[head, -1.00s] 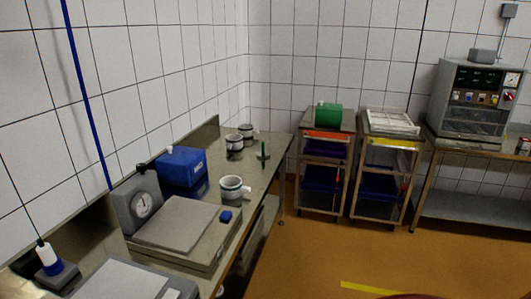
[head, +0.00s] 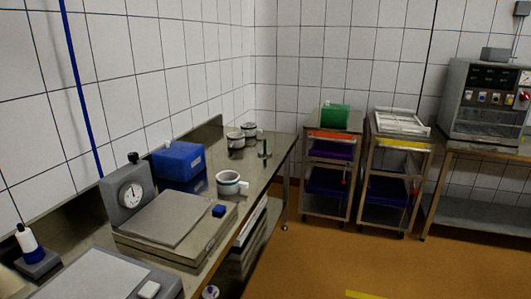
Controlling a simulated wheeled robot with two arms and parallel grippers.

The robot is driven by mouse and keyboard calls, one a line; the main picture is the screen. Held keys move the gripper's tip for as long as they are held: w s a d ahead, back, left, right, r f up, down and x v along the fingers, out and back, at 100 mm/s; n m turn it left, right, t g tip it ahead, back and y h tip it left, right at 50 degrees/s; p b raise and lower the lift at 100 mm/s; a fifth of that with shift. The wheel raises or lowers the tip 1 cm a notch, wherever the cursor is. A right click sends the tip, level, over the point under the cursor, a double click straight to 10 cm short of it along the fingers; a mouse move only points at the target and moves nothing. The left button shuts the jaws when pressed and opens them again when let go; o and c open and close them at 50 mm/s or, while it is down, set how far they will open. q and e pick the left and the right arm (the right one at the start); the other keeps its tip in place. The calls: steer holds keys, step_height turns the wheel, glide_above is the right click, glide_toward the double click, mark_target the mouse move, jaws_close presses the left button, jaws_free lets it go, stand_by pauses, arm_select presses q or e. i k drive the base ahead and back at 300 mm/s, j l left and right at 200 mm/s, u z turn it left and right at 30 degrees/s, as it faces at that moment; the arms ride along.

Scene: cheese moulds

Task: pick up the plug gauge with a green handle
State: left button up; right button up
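A small upright item with a dark green handle (head: 264,147), which looks like the plug gauge, stands near the far right end of the steel bench (head: 262,172). It is small in the head view, so its lower part is hard to make out. It stands apart from the white cups with dark bands to its left. Neither of my grippers is in view.
Two banded cups (head: 236,140) (head: 249,130) stand left of the gauge, and a white mug (head: 229,183) stands nearer. A blue box (head: 178,161), dial scale (head: 130,195) and small blue block (head: 219,210) share the bench.

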mark_target(264, 152)
steer(key=i+l+u, duration=0.4)
steer(key=i+l, duration=1.3)
steer(key=i, duration=0.05)
